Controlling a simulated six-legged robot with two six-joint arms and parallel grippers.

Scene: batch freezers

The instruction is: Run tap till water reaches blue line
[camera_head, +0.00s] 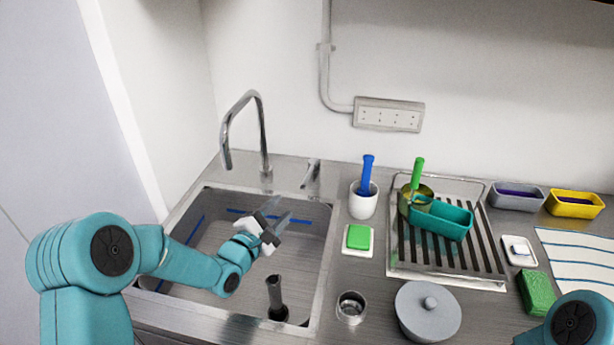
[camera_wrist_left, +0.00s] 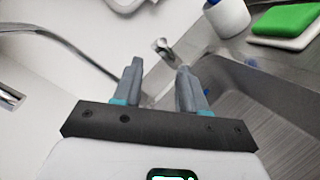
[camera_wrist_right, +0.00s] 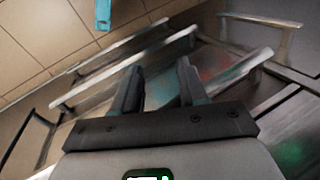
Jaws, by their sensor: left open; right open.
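The chrome tap (camera_head: 262,135) arches over the back left of the steel sink (camera_head: 326,270). Its small lever (camera_head: 312,173) stands on the counter to the right of the spout. A blue line (camera_head: 305,221) runs along the sink's inner walls. I see no stream from the spout and cannot make out a water level. A dark upright pipe (camera_head: 276,297) stands in the sink. My left gripper (camera_head: 279,210) is open and empty over the sink, short of the lever; the lever (camera_wrist_left: 163,47) shows beyond its fingertips in the left wrist view. My right gripper (camera_wrist_right: 158,66) is open and empty.
Right of the sink stand a white cup (camera_head: 362,204) with a blue-handled tool, a green sponge (camera_head: 358,237), a metal cup (camera_head: 351,307) and a lidded pot (camera_head: 428,312). A drying rack (camera_head: 450,270) holds a teal tub (camera_head: 445,222). The right wrist view shows metal rails (camera_wrist_right: 125,65).

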